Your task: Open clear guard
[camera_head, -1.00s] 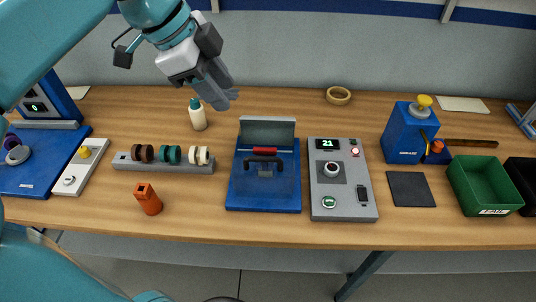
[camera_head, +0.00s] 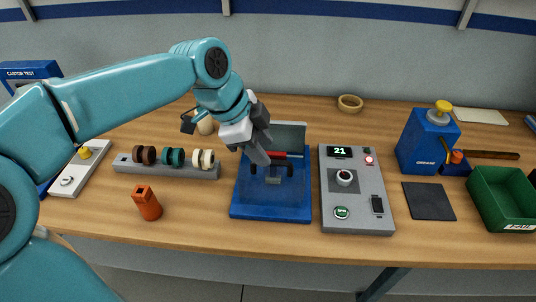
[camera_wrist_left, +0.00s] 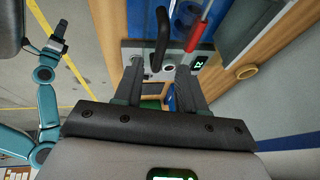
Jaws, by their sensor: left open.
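The blue fixture (camera_head: 248,208) stands mid-table with an upright grey panel (camera_head: 291,132) at its back. The clear guard (camera_head: 294,190) seems to lie down over it, though its edges are hard to see. Its black handle (camera_head: 290,169) is partly hidden behind my left gripper (camera_head: 266,158) in the head view. In the left wrist view my left gripper (camera_wrist_left: 158,72) is open and empty. The black handle (camera_wrist_left: 162,36) shows beyond the fingertips; I cannot tell whether they touch it. A teal arm of mine shows at the left there.
A grey control box (camera_head: 357,215) reading 21 stands just right of the fixture. A grey rack of wheels (camera_head: 180,170) and an orange block (camera_head: 147,203) are at left. A blue dispenser (camera_head: 425,145), dark pad (camera_head: 428,201) and green bin (camera_head: 490,190) are at right.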

